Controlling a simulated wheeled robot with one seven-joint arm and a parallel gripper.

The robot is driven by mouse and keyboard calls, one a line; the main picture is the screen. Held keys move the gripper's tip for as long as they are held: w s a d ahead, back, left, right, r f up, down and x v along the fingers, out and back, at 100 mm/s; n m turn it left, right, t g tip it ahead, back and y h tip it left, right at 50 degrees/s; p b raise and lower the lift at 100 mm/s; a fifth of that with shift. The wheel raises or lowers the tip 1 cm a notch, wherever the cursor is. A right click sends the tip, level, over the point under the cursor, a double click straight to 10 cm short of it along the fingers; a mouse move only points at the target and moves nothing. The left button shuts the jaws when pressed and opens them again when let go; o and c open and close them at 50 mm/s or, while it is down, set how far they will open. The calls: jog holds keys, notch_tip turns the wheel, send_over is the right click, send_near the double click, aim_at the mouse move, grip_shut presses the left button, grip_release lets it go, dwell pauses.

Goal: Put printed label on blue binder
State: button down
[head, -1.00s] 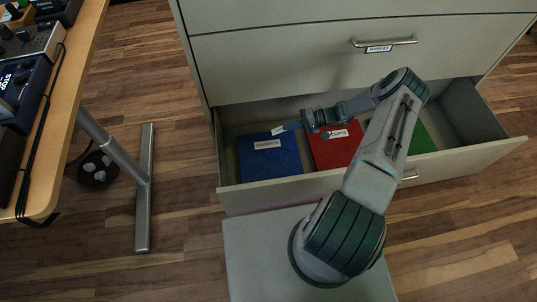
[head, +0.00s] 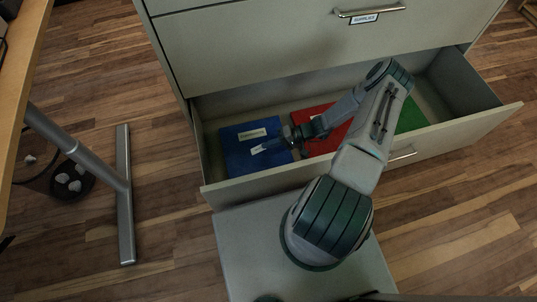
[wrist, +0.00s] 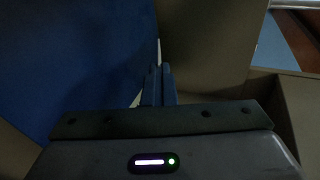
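The blue binder (head: 236,160) lies in the left part of the open drawer and bears a pale label strip on its upper part. It fills the left of the wrist view (wrist: 70,60). My gripper (head: 267,147) is over the binder's right half, its fingers close together. The printed label (head: 258,150), a small white piece, sticks out from the fingertips over the blue cover. In the wrist view it shows as a thin pale edge (wrist: 158,52) beyond the fingers (wrist: 158,82). I cannot tell whether the label touches the cover.
A red binder (head: 312,112), partly hidden by my arm, and a green binder (head: 410,118) lie to the right in the drawer (head: 240,193). The closed drawer marked with a label (head: 364,19) is above. A desk leg (head: 125,200) and a waste basket (head: 70,182) stand at left.

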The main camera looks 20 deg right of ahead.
aim_at(269, 158)
jog(key=shift+s+a+f, duration=0.25)
jog(key=shift+s+f, duration=0.2)
jog(key=shift+s, duration=0.2)
jog(key=shift+f+b, duration=1.1)
jog(key=shift+f, duration=0.85)
jog(key=shift+f, duration=0.2)
jog(key=c, duration=1.8)
grip_release()
jog(key=shift+r, duration=0.1)
jog(key=shift+o, duration=0.2)
jog(key=shift+r, duration=0.1)
